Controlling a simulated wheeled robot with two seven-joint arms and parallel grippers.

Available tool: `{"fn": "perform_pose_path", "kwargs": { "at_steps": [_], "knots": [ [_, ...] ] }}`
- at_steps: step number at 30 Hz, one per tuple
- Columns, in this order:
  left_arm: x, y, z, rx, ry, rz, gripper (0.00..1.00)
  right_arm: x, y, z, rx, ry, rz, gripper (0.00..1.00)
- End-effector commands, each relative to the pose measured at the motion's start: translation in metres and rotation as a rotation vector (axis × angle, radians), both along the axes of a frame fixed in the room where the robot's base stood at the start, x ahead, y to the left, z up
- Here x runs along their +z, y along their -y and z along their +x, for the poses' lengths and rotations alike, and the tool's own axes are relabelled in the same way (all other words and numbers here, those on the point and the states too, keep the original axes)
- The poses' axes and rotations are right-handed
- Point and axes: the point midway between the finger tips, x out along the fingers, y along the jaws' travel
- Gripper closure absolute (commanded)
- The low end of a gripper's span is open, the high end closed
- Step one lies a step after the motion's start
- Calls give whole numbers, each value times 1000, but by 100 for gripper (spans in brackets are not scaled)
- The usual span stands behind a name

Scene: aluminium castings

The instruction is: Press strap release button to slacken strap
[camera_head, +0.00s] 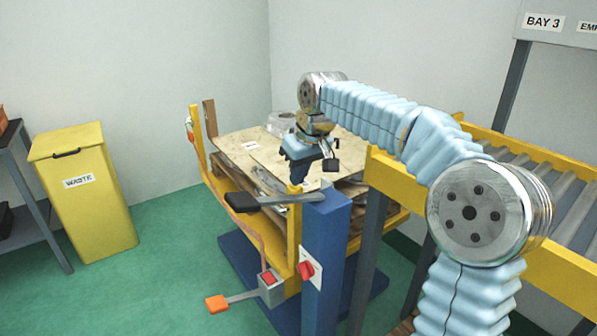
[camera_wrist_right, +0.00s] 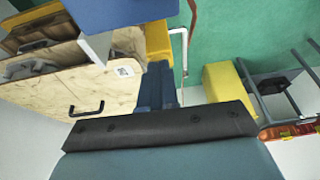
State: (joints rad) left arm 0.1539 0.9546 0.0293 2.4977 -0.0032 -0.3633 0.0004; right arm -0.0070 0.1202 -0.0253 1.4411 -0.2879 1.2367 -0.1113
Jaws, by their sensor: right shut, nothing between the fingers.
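A grey ratchet box (camera_head: 271,291) with a red button (camera_head: 268,278) sits low on the yellow frame's near side. A grey lever with an orange end (camera_head: 217,303) sticks out left from it. A pinkish strap (camera_head: 252,240) runs down to the box; part of a red strap shows in the wrist view (camera_wrist_right: 193,14). My right gripper (camera_head: 301,176) is shut and empty, pointing down above the pallet's near edge, above and apart from the button. Its blue fingers also show in the wrist view (camera_wrist_right: 156,75). My left gripper is out of view.
A blue post (camera_head: 327,240) with a red knob (camera_head: 306,270) stands right of the box. A black-ended lever (camera_head: 242,202) juts left from its top. Wooden boards (camera_head: 225,150) lie behind. A roller conveyor (camera_head: 540,185) is at right. Floor by the yellow waste bin (camera_head: 85,205) is clear.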

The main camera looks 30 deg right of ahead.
Motion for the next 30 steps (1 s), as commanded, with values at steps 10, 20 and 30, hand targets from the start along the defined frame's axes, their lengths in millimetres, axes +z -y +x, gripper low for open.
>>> {"fn": "perform_pose_path", "kwargs": {
  "at_steps": [10,20,30],
  "knots": [
    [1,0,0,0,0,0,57,-13,-1,-1,2,-36,2,100],
    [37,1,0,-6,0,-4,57,48,-2,-7,1,-5,-2,100],
    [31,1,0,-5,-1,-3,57,115,2,-30,1,-1,-1,100]
  ]
}}
